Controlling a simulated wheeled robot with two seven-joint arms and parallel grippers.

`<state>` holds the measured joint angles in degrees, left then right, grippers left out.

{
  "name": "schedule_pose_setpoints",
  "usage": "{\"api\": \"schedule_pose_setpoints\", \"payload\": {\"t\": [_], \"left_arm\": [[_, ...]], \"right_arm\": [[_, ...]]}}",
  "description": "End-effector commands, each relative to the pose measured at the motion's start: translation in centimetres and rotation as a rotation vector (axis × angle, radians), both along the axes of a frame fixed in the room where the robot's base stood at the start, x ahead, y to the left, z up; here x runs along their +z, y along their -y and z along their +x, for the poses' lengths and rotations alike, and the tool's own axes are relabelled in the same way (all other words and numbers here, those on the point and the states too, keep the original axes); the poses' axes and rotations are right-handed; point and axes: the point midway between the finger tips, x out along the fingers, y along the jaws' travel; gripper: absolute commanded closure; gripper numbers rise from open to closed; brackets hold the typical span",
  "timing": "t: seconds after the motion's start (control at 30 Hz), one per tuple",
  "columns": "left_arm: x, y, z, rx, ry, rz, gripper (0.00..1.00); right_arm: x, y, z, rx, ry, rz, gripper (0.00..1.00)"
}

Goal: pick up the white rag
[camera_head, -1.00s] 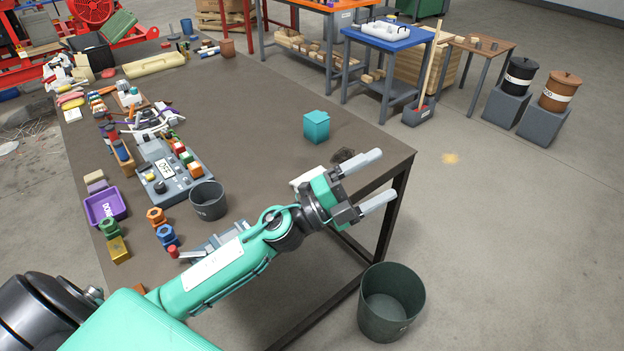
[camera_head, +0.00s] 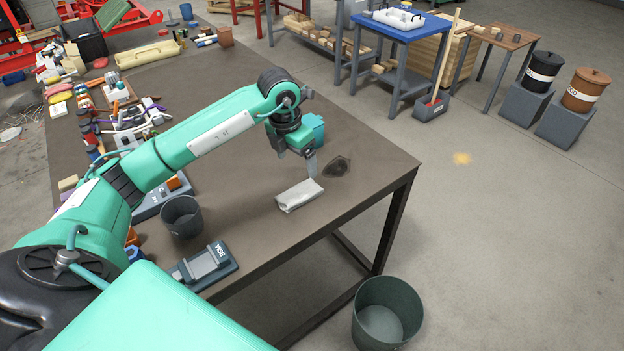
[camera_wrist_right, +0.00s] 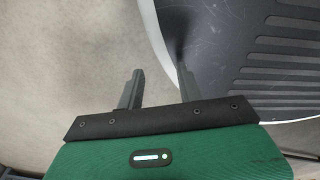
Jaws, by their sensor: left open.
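The white rag (camera_head: 299,196) lies folded on the grey-brown workbench (camera_head: 262,225), near its front right edge. My left gripper (camera_head: 312,170) points down just behind the rag, above the bench. It is open and holds nothing; only one finger shows clearly. The rag appears uncovered and apart from the finger. My right gripper (camera_wrist_right: 160,88) shows in the right wrist view with its two fingers apart and nothing between them.
A dark patch (camera_head: 337,167) lies right of the rag. A dark cup (camera_head: 182,217) and a grey vise (camera_head: 205,266) are to the left. A bin (camera_head: 386,312) stands on the floor past the bench edge.

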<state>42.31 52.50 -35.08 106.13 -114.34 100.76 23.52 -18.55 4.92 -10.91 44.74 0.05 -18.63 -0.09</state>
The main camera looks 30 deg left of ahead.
Motion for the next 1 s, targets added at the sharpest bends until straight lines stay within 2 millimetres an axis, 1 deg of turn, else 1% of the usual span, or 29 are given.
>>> {"api": "schedule_pose_setpoints", "payload": {"t": [0.03,0.1,0.17,0.4,0.5,0.6,0.77,0.83,0.93,1.0], "left_arm": [[0.2,-0.8,0.0,0.013,-0.007,0.028,0.13],[0.0,-1.3,0.0,0.022,-0.014,0.046,0.13],[-0.6,-1.4,0.0,0.024,-0.017,0.052,0.13],[-5.2,-1.2,0.5,0.023,-0.018,0.048,0.13],[-6.8,-1.2,0.7,0.023,-0.017,0.048,0.13],[-7.8,-1.1,0.8,0.022,-0.016,0.047,0.13],[-8.7,-1.0,1.0,0.022,-0.015,0.048,0.13],[-9.6,-0.9,1.1,0.022,-0.018,0.046,0.13],[-11.1,-0.8,1.4,0.023,-0.018,0.046,0.13],[-12.2,-0.8,1.5,0.022,-0.016,0.046,0.13]], "right_arm": [[0.0,0.0,-0.2,0.000,-0.003,0.000,0.64],[0.0,0.0,-0.3,0.000,-0.003,0.000,0.64],[0.1,0.0,-0.4,0.000,-0.004,0.000,0.64],[0.4,0.1,-1.1,0.001,-0.008,-0.001,0.64],[0.5,0.2,-1.4,0.002,-0.011,-0.002,0.64],[0.5,0.2,-1.6,0.002,-0.013,-0.001,0.64],[0.7,0.2,-1.8,0.002,-0.013,-0.001,0.64],[1.1,0.3,-2.2,0.002,-0.013,-0.001,0.64],[1.2,0.5,-3.6,0.005,-0.028,-0.002,0.64],[1.2,0.5,-3.8,0.005,-0.028,-0.002,0.64]]}}
